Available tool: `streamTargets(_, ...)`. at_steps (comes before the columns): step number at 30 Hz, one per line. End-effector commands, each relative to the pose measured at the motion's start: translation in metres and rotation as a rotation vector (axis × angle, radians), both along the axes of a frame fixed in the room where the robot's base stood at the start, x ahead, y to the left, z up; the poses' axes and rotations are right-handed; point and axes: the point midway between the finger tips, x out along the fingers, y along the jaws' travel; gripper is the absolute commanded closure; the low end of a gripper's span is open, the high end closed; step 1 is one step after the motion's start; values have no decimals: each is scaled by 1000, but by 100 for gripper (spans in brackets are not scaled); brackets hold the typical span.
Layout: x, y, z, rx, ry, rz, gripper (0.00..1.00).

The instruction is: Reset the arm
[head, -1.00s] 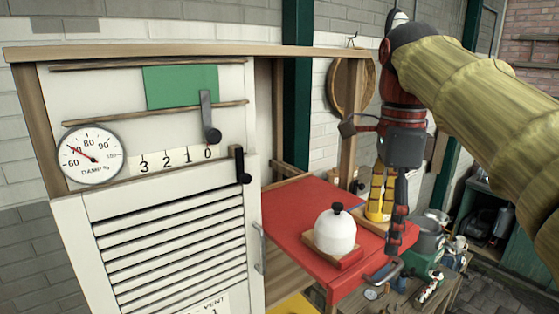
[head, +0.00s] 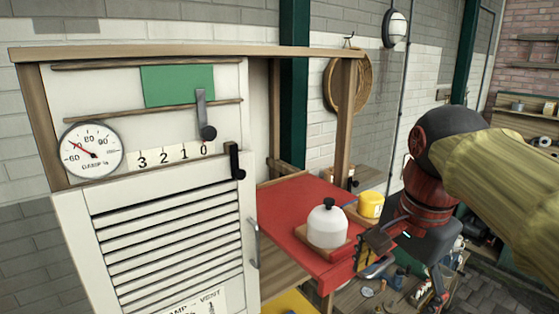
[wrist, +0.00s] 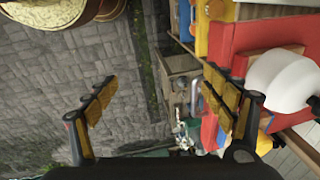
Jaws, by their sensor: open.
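My gripper (wrist: 163,100) is open and empty in the wrist view, its two yellow-padded fingers spread wide above a stone-paved floor. The right finger shows in front of the red shelf and the white domed pot. In the head view my arm comes in from the right, and its wrist partly hides the gripper, which is at the right edge of the red shelf (head: 293,196). Whether the gripper touches the shelf I cannot tell.
A yellow pot (head: 370,205) stands behind the white pot. A white louvred cabinet (head: 165,235) with a dial (head: 91,150) and a black lever (head: 236,162) fills the left. A cluttered low bench lies below right. Paved floor (wrist: 70,70) is open in the wrist view.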

Motion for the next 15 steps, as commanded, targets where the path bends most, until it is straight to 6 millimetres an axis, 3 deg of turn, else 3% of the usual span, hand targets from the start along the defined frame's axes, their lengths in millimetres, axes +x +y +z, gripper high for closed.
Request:
streamTargets(1,-13,-1,-16,-20,-29,94,17)
streamTargets(6,-42,-3,-73,-120,-128,435,17)
streamTargets(15,-74,-5,-140,-266,-224,796,17)
